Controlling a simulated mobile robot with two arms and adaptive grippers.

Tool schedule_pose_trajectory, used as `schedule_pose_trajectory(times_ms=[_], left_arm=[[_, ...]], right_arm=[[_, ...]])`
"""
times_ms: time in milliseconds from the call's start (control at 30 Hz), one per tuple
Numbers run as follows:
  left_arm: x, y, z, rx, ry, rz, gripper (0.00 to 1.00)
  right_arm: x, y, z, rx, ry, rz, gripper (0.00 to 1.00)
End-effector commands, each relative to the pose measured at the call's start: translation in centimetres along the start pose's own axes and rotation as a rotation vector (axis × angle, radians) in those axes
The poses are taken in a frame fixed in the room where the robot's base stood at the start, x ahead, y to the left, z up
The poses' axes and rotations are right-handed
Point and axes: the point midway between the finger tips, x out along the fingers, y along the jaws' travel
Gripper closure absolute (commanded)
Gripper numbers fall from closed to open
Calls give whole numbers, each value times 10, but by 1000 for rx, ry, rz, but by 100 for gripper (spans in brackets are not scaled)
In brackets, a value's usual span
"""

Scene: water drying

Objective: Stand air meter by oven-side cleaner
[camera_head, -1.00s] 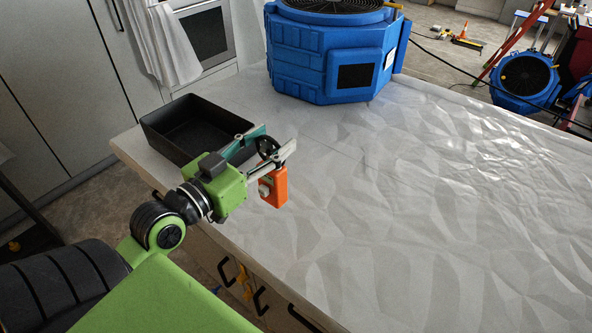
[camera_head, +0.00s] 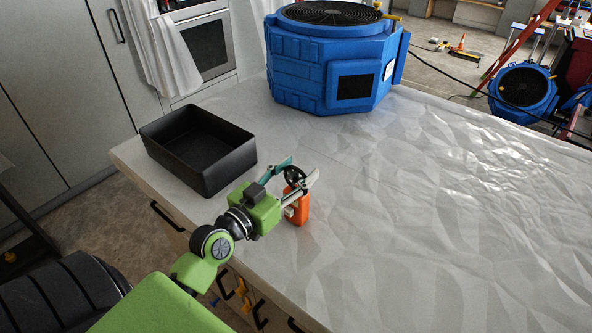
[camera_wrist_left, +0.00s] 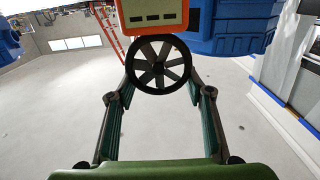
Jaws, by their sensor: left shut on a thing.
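The air meter (camera_head: 300,212) has an orange body with a round black fan wheel at its top. My left gripper (camera_head: 303,167) is shut on it around the fan wheel and holds it roughly upright at the table's near left part. I cannot tell whether its base touches the table. In the left wrist view the fan wheel (camera_wrist_left: 158,64) sits between my left fingers (camera_wrist_left: 158,80), with the orange body (camera_wrist_left: 155,12) at the top edge. The oven-side cleaner (camera_head: 310,72) is a big blue unit standing at the table's far side. My right gripper is not seen.
A black open tray (camera_head: 245,165) stands on the table left of the meter. The sheet-covered table (camera_head: 430,210) is clear to the right and up to the cleaner. The oven (camera_head: 205,45) is beyond the table's far left. Another blue unit (camera_head: 522,88) stands on the floor at right.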

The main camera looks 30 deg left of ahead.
Motion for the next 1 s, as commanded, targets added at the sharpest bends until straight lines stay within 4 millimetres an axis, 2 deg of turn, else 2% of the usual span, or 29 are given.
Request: schedule_pose_trajectory(times_ms=[267, 300, 367, 767, 867, 1000], left_arm=[[0, 0, 2, 1, 2, 0, 89], [0, 0, 3, 1, 1, 0, 50], [0, 0, 2, 1, 1, 0, 36], [0, 0, -2, -1, 2, 0, 36], [-8, 0, 1, 1, 0, 0, 36], [-29, 0, 3, 2, -1, 1, 36]], right_arm=[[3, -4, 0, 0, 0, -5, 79], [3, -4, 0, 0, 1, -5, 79], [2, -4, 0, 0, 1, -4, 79], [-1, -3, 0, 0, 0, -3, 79], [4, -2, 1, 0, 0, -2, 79], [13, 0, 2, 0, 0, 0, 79]])
